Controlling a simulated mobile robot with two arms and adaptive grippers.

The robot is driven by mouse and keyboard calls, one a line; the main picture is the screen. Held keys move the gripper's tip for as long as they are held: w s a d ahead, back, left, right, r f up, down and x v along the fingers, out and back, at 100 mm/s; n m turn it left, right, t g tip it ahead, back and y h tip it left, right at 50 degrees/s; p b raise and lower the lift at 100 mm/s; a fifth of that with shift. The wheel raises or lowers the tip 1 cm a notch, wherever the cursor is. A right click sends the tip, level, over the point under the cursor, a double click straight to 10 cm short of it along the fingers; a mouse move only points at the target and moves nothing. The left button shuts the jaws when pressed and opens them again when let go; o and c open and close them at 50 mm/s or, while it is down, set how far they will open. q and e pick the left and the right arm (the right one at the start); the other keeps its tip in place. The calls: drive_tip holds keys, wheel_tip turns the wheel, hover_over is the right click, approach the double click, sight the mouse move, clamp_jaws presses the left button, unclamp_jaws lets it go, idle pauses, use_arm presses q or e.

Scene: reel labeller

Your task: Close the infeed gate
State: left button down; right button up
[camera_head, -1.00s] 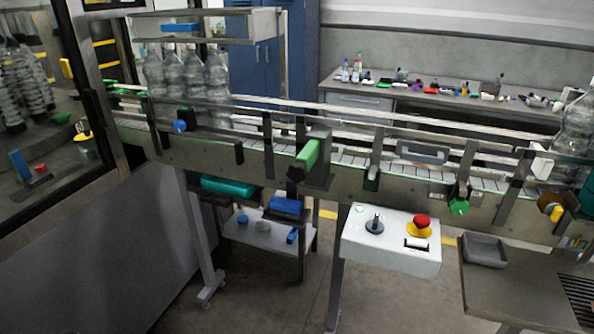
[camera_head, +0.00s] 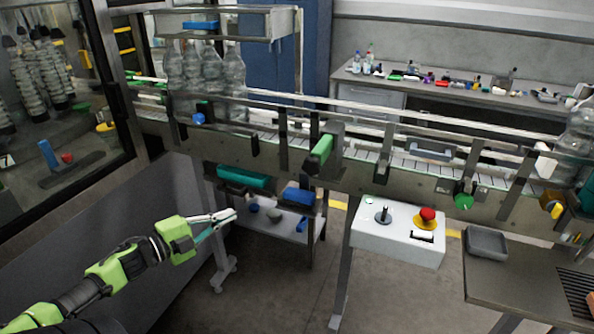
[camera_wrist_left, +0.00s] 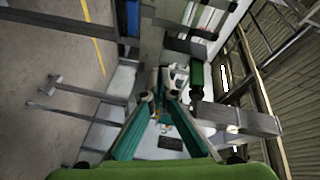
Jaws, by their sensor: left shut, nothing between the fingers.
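A conveyor (camera_head: 400,178) runs across the head view, with rails and upright posts along its front. A bracket with a bright green handle (camera_head: 321,149) stands on its front side near the middle and sticks out toward me. This may be the infeed gate, but I cannot tell for sure. My left gripper (camera_head: 232,215) is shut and empty, low at the left, below and left of the green handle and well apart from it. In the left wrist view its fingers (camera_wrist_left: 172,85) meet at the tips. My right gripper is not in view.
A white control box (camera_head: 398,236) with a red button hangs below the conveyor. Clear bottles (camera_head: 205,72) stand on the conveyor at left. A small cart (camera_head: 280,223) is behind my gripper. A table with a grey tray (camera_head: 486,242) is at right.

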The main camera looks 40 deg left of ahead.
use_arm(q)
drive_tip(key=d+r+m+g+h, duration=0.2)
drive_tip(key=d+r+m+h, duration=0.55)
drive_tip(key=d+r, duration=0.45)
drive_tip(key=y+p, duration=0.1)
drive_tip(key=p, duration=0.2)
approach(315, 169)
drive_tip(key=w+d, duration=0.2)
drive_tip(key=d, duration=0.2)
drive_tip(key=shift+w+a+f, duration=0.1)
drive_tip(key=shift+w+a, duration=0.1)
drive_tip(key=shift+w, duration=0.5)
drive_tip(key=shift+w+a, duration=0.2)
drive_tip(key=shift+w, duration=0.5)
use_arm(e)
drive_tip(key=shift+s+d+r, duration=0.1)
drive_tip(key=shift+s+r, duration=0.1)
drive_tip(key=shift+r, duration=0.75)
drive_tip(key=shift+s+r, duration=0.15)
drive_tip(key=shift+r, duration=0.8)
